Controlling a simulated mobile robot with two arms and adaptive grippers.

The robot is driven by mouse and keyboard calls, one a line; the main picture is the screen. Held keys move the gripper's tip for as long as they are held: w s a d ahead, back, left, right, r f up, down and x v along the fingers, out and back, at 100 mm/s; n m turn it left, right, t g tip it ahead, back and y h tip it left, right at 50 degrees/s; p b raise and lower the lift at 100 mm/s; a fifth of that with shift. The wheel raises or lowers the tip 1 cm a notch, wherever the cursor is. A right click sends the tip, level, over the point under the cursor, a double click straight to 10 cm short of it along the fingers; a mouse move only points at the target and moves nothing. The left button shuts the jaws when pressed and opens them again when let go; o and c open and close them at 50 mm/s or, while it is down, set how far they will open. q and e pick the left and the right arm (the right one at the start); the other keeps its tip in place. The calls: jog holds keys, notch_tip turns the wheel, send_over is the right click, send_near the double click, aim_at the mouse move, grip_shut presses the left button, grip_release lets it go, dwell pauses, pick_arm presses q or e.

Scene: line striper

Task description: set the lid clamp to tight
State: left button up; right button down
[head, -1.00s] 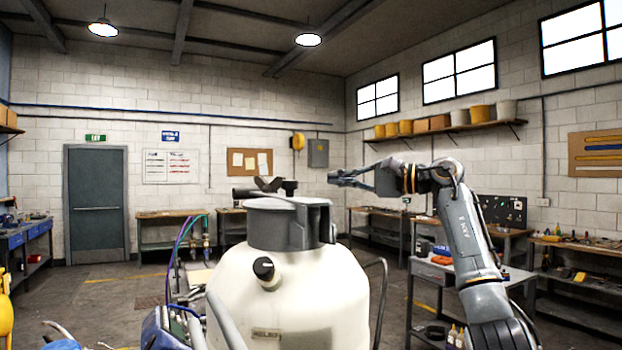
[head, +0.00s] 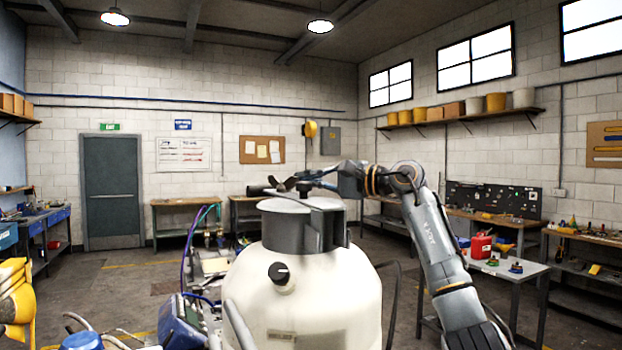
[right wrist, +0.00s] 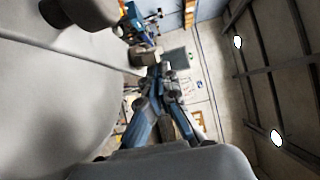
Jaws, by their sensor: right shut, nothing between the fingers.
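The white tank (head: 320,300) stands in front of me with a grey lid collar (head: 287,230) on top. A dark lever-like piece (head: 270,192), which looks like the lid clamp, lies across the lid top; its setting is not readable. A black round knob (head: 279,272) with a pale mark sits on the tank's front. My right gripper (head: 312,178) is shut and empty, over the lid's top right by the lever; I cannot tell whether they touch. In the right wrist view its fingers (right wrist: 163,80) are beside the pale tank (right wrist: 50,100). My left gripper is not in view.
A blue part (head: 180,325) and hoses crowd the tank's left side. A yellow object (head: 15,300) stands at the far left. A small table (head: 505,268) with a red container (head: 481,245) is on the right. Open floor lies behind to the left.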

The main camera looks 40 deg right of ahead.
jog(key=shift+s+a+f+m+t+h+b, duration=0.2)
jog(key=shift+a+m+t+h+b, duration=0.25)
jog(key=shift+h, duration=0.45)
jog(key=m+h, duration=0.1)
jog(key=a+h, duration=0.1)
jog(key=m+h, duration=0.1)
jog(key=shift+s+a+r+m+t+h, duration=0.2)
jog(key=shift+s+m+t+h, duration=0.05)
jog(key=shift+m+t+h, duration=0.15)
jog(key=shift+a, duration=0.15)
jog(key=shift+f, duration=0.15)
